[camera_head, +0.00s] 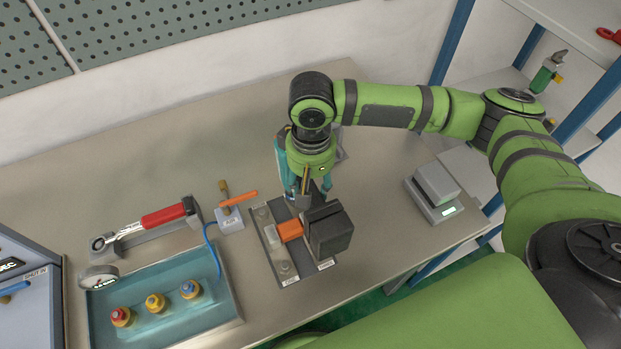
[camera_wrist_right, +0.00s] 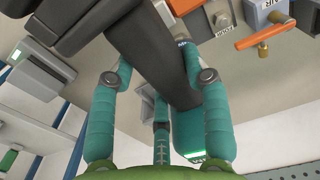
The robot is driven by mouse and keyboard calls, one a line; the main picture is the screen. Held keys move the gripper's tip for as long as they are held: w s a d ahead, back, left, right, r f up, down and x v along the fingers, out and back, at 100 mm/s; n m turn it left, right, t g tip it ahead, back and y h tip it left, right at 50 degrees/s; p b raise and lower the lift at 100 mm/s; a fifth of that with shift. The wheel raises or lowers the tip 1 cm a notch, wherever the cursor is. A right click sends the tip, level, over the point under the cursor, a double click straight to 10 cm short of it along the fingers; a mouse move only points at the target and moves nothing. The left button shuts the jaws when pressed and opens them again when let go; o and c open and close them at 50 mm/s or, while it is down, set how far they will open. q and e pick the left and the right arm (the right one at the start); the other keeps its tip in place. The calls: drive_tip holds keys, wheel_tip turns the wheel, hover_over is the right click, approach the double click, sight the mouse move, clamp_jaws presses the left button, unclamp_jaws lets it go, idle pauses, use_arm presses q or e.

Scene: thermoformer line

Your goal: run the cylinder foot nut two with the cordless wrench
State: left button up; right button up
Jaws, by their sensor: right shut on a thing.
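My right gripper (camera_head: 304,192) is shut on a dark tool with a black block at its end, which looks like the cordless wrench (camera_head: 330,228). In the right wrist view its dark grip (camera_wrist_right: 155,65) runs between the teal fingers (camera_wrist_right: 158,90). An orange part (camera_head: 290,230) adjoins the black block, over a grey fixture plate (camera_head: 291,278). Pale round fittings (camera_head: 285,267) sit on the plate's left strip. I cannot tell which is foot nut two, or whether the tool touches it. The left gripper is not in view.
Left of the plate stands an air valve with an orange lever (camera_head: 238,199) and a blue hose. A red-handled torque wrench (camera_head: 165,215) rests on a holder. A teal tray (camera_head: 215,327) holds several coloured pieces. A grey scale-like device (camera_head: 436,207) stands right. The back bench is clear.

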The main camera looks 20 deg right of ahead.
drive_tip(key=shift+f, duration=1.35)
idle(0.6)
drive_tip(key=shift+f, duration=0.4)
idle(2.4)
drive_tip(key=shift+s+f, duration=0.15)
drive_tip(key=shift+f, duration=0.05)
idle(1.7)
